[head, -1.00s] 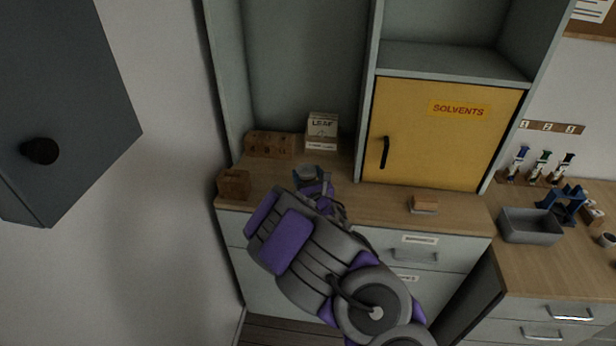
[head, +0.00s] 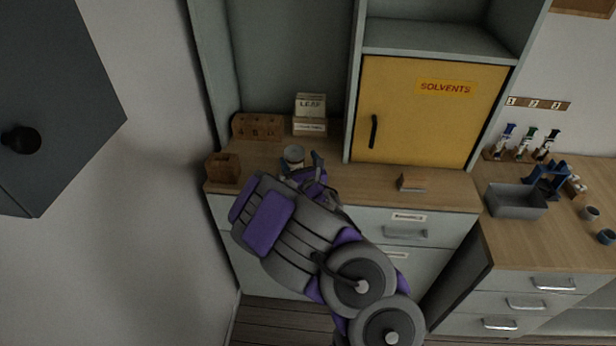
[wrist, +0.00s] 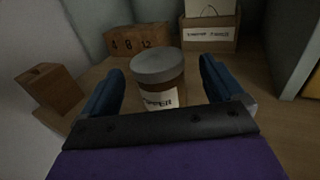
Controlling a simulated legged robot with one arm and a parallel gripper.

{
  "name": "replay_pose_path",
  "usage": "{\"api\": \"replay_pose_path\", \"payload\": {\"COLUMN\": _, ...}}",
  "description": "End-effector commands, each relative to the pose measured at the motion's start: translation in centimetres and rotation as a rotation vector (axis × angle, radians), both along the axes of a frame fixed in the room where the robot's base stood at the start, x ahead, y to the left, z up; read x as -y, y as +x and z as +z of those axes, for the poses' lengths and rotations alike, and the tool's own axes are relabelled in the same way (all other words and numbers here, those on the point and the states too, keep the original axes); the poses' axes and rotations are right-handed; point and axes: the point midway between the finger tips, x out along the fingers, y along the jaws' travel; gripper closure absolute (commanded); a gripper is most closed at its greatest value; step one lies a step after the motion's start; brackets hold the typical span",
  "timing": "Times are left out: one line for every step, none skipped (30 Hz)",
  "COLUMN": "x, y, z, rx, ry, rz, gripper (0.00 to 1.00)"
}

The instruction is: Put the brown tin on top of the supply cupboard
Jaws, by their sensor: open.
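The brown tin (wrist: 157,78) has a grey lid and a pale label. It stands upright on the wooden counter and shows small in the head view (head: 293,155). My gripper (wrist: 160,88) is open, with one blue finger left and one right of the tin in the wrist view. I see no grip on it; my gripper's front edge hides the tin's base. No cupboard is labelled as supply. A dark grey cupboard (head: 60,90) with a black knob is at the left, its top out of view. A yellow cupboard (head: 430,125) reads SOLVENTS.
Behind the tin are a numbered wooden block (head: 257,127) and a LEAF box (head: 310,115). A brown block (head: 222,168) stands left of it. A small block (head: 412,183) and a grey tray (head: 516,202) are to the right. Shelf uprights flank the counter.

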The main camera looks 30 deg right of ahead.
Motion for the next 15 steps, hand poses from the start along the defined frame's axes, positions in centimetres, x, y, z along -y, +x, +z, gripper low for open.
{"api": "replay_pose_path", "payload": {"x": -0.2, "y": -0.6, "z": 0.1, "rx": -0.003, "ry": -0.002, "rz": 0.002, "gripper": 0.05}}
{"api": "replay_pose_path", "payload": {"x": -0.3, "y": -1.0, "z": 0.1, "rx": -0.003, "ry": -0.002, "rz": 0.003, "gripper": 0.05}}
{"api": "replay_pose_path", "payload": {"x": -0.4, "y": -1.6, "z": 0.1, "rx": -0.006, "ry": 0.0, "rz": 0.002, "gripper": 0.05}}
{"api": "replay_pose_path", "payload": {"x": -0.4, "y": -2.0, "z": 0.1, "rx": -0.008, "ry": 0.002, "rz": 0.0, "gripper": 0.05}}
{"api": "replay_pose_path", "payload": {"x": -0.4, "y": -2.4, "z": 0.1, "rx": -0.009, "ry": 0.002, "rz": -0.001, "gripper": 0.05}}
{"api": "replay_pose_path", "payload": {"x": -0.6, "y": -2.9, "z": 0.1, "rx": -0.007, "ry": 0.001, "rz": 0.001, "gripper": 0.05}}
{"api": "replay_pose_path", "payload": {"x": -0.7, "y": -3.2, "z": 0.3, "rx": -0.005, "ry": 0.001, "rz": 0.003, "gripper": 0.05}}
{"api": "replay_pose_path", "payload": {"x": -0.7, "y": -3.6, "z": 0.4, "rx": -0.004, "ry": -0.001, "rz": 0.004, "gripper": 0.05}}
{"api": "replay_pose_path", "payload": {"x": -0.6, "y": -3.9, "z": 0.4, "rx": -0.003, "ry": -0.002, "rz": 0.002, "gripper": 0.05}}
{"api": "replay_pose_path", "payload": {"x": -0.6, "y": -3.8, "z": 0.4, "rx": -0.003, "ry": 0.0, "rz": 0.002, "gripper": 0.05}}
{"api": "replay_pose_path", "payload": {"x": -0.6, "y": -3.8, "z": 0.4, "rx": -0.003, "ry": 0.001, "rz": 0.003, "gripper": 0.05}}
{"api": "replay_pose_path", "payload": {"x": -0.6, "y": -3.9, "z": 0.3, "rx": -0.004, "ry": 0.003, "rz": 0.003, "gripper": 0.05}}
{"api": "replay_pose_path", "payload": {"x": -0.6, "y": -3.9, "z": 0.3, "rx": -0.004, "ry": 0.003, "rz": 0.003, "gripper": 0.05}}
{"api": "replay_pose_path", "payload": {"x": -0.6, "y": -4.0, "z": 0.3, "rx": -0.004, "ry": 0.003, "rz": 0.003, "gripper": 0.05}}
{"api": "replay_pose_path", "payload": {"x": -0.6, "y": -4.1, "z": 0.3, "rx": -0.003, "ry": 0.001, "rz": 0.004, "gripper": 0.05}}
